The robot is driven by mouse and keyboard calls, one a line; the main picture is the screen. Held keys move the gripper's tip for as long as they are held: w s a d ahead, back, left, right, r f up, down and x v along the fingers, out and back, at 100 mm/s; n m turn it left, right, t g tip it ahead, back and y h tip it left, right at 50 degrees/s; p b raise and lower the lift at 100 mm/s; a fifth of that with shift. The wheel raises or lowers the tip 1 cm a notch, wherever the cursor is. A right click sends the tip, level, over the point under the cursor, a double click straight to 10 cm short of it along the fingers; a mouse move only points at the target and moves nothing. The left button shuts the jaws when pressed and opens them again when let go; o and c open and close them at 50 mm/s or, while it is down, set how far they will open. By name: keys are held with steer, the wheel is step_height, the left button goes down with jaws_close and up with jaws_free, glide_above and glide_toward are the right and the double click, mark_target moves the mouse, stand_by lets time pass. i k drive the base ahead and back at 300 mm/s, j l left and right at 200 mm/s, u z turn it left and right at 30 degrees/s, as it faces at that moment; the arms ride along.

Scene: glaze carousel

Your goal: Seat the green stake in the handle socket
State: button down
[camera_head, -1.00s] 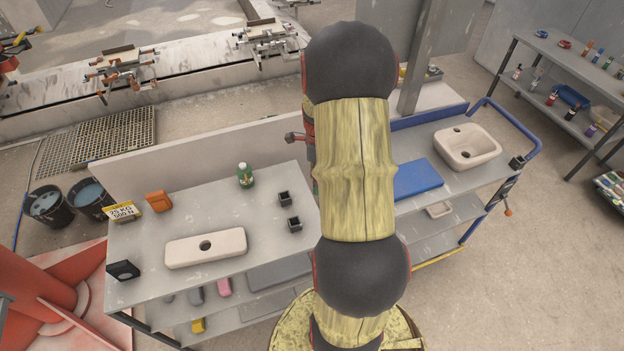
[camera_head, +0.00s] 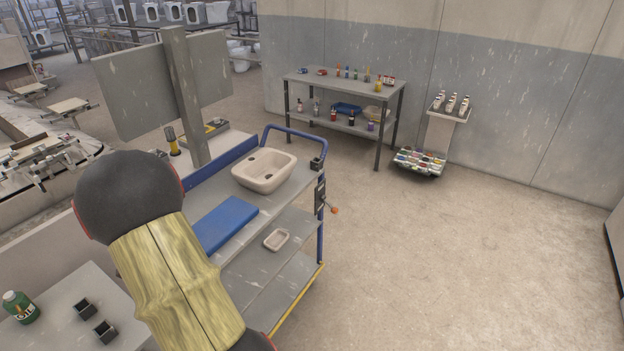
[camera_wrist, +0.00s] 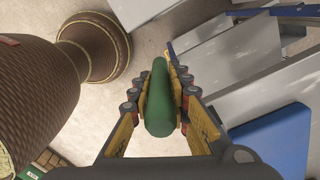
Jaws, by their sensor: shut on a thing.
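The green stake (camera_wrist: 159,100) is a smooth green rod in the wrist view, lying lengthwise between the fingers. My gripper (camera_wrist: 158,92) is shut on it, with yellow and black fingers on both sides. In the head view the gripper and the stake are hidden or out of frame; only my arm shows. A small black square socket (camera_head: 317,163) sits by the cart's blue handle (camera_head: 322,190), and I take it for the handle socket. It is apart from my arm. I cannot see inside it, and I cannot make it out in the wrist view.
The cart holds a beige basin (camera_head: 264,170), a blue slab (camera_head: 224,224) and a small dish (camera_head: 277,240). Two black cups (camera_head: 85,308) and a green bottle (camera_head: 18,307) stand on the near table. A brown woven vase (camera_wrist: 35,95) shows in the wrist view. Floor right of the cart is clear.

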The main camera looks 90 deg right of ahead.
mark_target(263, 283)
steer(key=k+l+u, duration=0.25)
steer(key=u, duration=0.15)
steer(key=k+l+u, duration=0.45)
steer(key=k+u, duration=0.3)
steer(key=k+l, duration=0.15)
steer(key=k, duration=0.25)
steer(key=k+l+u, duration=0.1)
steer(key=k, duration=0.25)
steer(key=k+l+z, duration=0.2)
steer(key=k+z, duration=0.15)
steer(key=z, duration=0.15)
steer(key=k+l+z, duration=0.3)
steer(key=z, duration=0.15)
steer(key=k+l+z, duration=0.3)
steer(key=l+z, duration=0.2)
